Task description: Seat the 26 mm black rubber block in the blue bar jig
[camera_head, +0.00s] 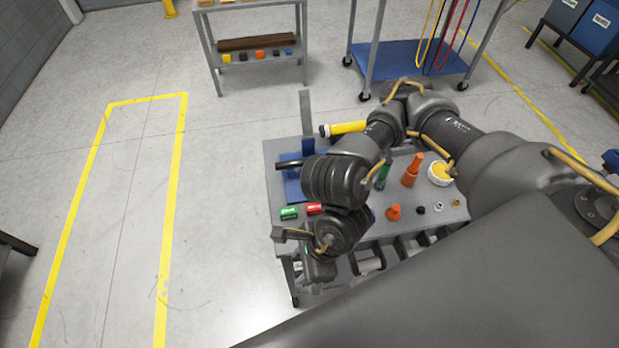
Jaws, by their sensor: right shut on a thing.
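A blue jig (292,188) stands at the left end of the grey work table, with a blue upright (308,146) and a tall grey post behind it. My right arm covers part of it, so its seat cannot be made out. My right gripper (312,262) is low at the table's front left edge, in front of the jig and apart from it. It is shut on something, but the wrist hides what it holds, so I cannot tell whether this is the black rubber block. A small black piece (420,210) lies on the table further right. My left gripper is out of view.
A yellow cylinder (347,128) lies behind. Floor left of the table is clear.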

